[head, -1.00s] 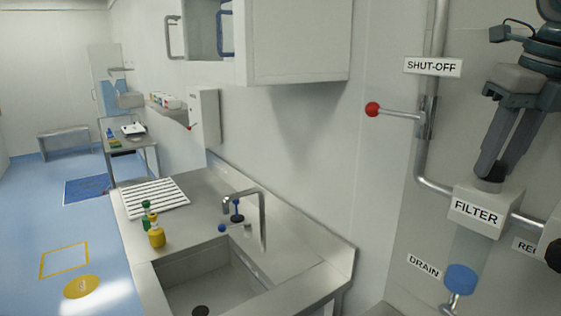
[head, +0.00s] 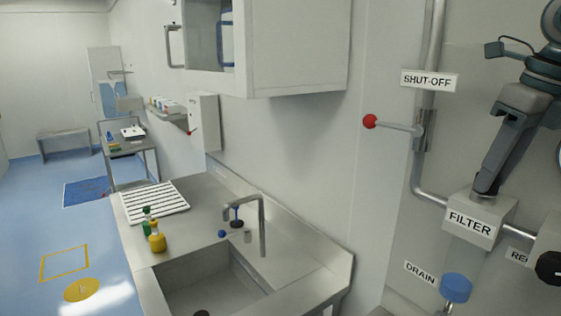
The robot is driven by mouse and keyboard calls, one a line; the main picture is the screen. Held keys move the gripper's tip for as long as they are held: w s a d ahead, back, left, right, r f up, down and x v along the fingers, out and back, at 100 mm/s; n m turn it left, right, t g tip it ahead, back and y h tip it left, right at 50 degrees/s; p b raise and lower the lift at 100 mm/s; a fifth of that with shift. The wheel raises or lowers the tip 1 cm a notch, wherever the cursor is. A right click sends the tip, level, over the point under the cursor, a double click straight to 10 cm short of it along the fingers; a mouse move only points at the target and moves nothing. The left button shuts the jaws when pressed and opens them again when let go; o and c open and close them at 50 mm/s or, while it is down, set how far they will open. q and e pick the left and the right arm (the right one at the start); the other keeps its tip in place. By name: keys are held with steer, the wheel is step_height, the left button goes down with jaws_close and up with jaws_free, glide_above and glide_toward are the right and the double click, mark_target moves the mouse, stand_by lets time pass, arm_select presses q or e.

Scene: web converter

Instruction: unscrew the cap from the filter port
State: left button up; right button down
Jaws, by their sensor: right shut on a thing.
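The filter housing (head: 471,225) is a pale box labelled FILTER on the pipe at the right of the head view. My right gripper (head: 486,187) comes down from the upper right, with its fingertips at the port on top of the housing. It is shut on the cap, a small dark piece that the fingers now mostly hide. One finger largely covers the other from this angle. I cannot tell whether the cap is still threaded on the port. My left gripper is not in view.
A red-knobbed shut-off lever (head: 371,121) sticks out left of the pipe. A blue drain knob (head: 456,288) is below the filter, and a black knob (head: 549,268) is at the right edge. The sink counter (head: 200,215) stands at the left.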

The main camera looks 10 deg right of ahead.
steer(key=shift+s+r+n+p, duration=0.25)
steer(key=shift+r+n+p, duration=0.1)
steer(key=shift+n, duration=0.35)
steer(key=shift+a, duration=0.1)
steer(key=c, duration=1.4)
jaws_free()
steer(key=shift+w, duration=0.1)
steer(key=shift+o, duration=0.2)
steer(key=shift+w+a+f, duration=0.25)
steer(key=shift+w+a, duration=0.1)
steer(key=shift+w, duration=0.25)
steer(key=shift+s+d, duration=0.2)
steer(key=shift+s, duration=0.05)
steer(key=shift+s+d+f+m+b, duration=0.1)
steer(key=shift+s+d+m+b, duration=0.05)
steer(key=shift+m+b, duration=0.4)
steer(key=shift+w+m+b, duration=0.2)
steer(key=shift+m+b, duration=0.45)
steer(key=shift+b, duration=0.05)
steer(key=shift+m+h+b, duration=0.3)
steer(key=shift+m+b, duration=0.25)
steer(key=shift+m, duration=0.15)
